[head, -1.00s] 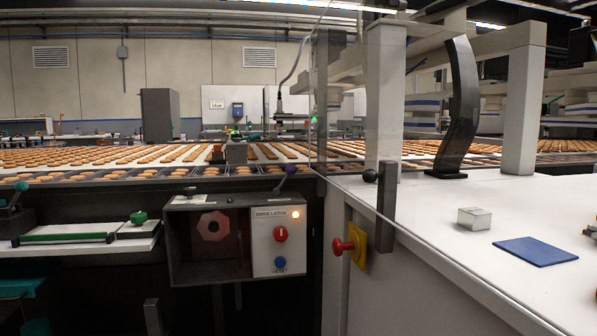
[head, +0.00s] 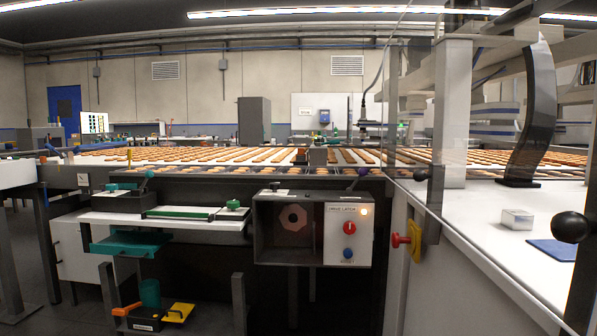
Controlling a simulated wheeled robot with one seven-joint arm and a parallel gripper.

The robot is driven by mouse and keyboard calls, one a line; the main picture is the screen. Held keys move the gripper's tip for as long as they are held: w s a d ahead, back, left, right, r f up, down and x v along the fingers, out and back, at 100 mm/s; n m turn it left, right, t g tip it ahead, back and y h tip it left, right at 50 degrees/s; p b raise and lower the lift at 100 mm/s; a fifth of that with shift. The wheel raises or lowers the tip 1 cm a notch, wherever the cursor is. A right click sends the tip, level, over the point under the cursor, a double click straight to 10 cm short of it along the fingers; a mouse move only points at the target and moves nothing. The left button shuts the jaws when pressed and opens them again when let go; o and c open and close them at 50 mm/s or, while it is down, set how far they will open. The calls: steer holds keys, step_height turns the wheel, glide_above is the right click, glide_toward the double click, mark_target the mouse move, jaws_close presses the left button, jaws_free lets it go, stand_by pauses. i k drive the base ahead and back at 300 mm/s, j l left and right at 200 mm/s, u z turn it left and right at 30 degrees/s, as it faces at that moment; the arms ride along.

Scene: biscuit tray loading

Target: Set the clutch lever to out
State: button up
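No label in the head view marks a clutch lever, so I cannot tell for certain which lever it is. A lever with a purple knob (head: 362,172) leans up and right at the conveyor's front edge, above a control box (head: 347,207) with a lit amber lamp, a red knob and a blue button. A lever with a dark teal knob (head: 149,174) stands at the left of the conveyor front. Neither lever's in or out position can be read. My gripper is not in view.
A white bench (head: 487,230) with clear guard panels and a black-knobbed post (head: 570,227) takes up the right. A red knob on a yellow plate (head: 402,240) sticks out from its side. Biscuits cover the conveyor behind. Shelves (head: 130,221) stand at left; floor shows far left.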

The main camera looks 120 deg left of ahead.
mark_target(363, 172)
steer(key=i+u, duration=0.15)
steer(key=u, duration=0.3)
steer(key=i+u, duration=0.15)
steer(key=u, duration=0.25)
steer(key=i+u, duration=0.15)
steer(key=u, duration=0.3)
steer(key=i+l+u, duration=0.15)
steer(key=u, duration=0.3)
steer(key=i+l+u, duration=0.1)
steer(key=u, duration=0.3)
steer(key=l+u, duration=0.25)
steer(key=u, duration=0.2)
steer(key=i+l+u, duration=0.15)
steer(key=u, duration=0.25)
steer(key=i+l+u, duration=0.25)
steer(key=u, duration=0.2)
steer(key=i+l+u, duration=0.1)
steer(key=l+u, duration=0.15)
steer(key=u, duration=0.15)
steer(key=i+l+u, duration=0.1)
steer(key=l+u, duration=0.3)
steer(key=j+z, duration=0.25)
steer(key=j, duration=1.95)
steer(key=i+j+z, duration=0.15)
steer(key=j, duration=0.25)
steer(key=i+j+z, duration=0.1)
steer(key=i+j, duration=0.2)
steer(key=i+j+z, duration=0.15)
steer(key=j, duration=0.35)
steer(key=i, duration=0.05)
